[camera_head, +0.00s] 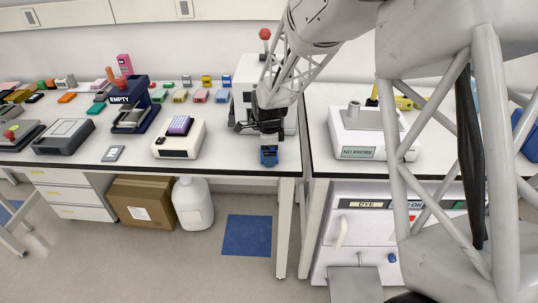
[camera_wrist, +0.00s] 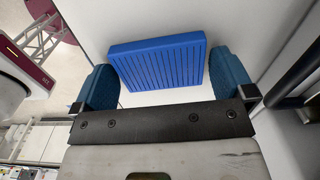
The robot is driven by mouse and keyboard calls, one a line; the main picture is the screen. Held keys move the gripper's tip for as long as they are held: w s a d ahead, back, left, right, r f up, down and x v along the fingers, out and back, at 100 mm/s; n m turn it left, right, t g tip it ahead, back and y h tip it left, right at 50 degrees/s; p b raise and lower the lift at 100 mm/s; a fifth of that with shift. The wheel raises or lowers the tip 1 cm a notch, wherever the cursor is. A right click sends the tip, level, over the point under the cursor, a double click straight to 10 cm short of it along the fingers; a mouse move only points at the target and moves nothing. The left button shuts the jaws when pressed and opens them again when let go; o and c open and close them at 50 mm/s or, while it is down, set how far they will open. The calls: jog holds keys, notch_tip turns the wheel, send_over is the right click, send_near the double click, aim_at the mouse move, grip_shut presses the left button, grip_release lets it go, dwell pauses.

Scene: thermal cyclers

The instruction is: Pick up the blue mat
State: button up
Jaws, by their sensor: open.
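The blue mat (camera_wrist: 158,62) shows in the wrist view as a flat, ribbed blue slab on a white surface. My gripper (camera_wrist: 165,84) is open, with one blue finger at the left of the mat and one at the right. In the head view my gripper (camera_head: 266,128) is over the front of the bench, left of the gap between benches. A small blue item (camera_head: 269,156) shows just below it; I cannot tell whether this is the mat.
A white device marked "NO PROBE" (camera_head: 366,153) stands on the right bench. Several small coloured boxes line the back. A blue square (camera_head: 246,235) lies on the floor. The bench front left of my gripper is partly clear.

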dwell(0.4)
jog(key=c, duration=0.7)
jog(key=shift+r, duration=0.2)
jog(key=shift+r, duration=0.55)
jog(key=shift+s+d+r, duration=0.1)
jog(key=shift+s+r, duration=0.1)
jog(key=shift+r, duration=0.4)
jog(key=shift+s+d+r, duration=0.1)
jog(key=shift+s+r, duration=0.1)
jog(key=shift+r, duration=0.35)
jog(key=s+d+r, duration=0.1)
jog(key=s+d, duration=0.3)
jog(key=s, duration=1)
jog(key=shift+s+d+r, duration=0.15)
jog(key=shift+s, duration=0.1)
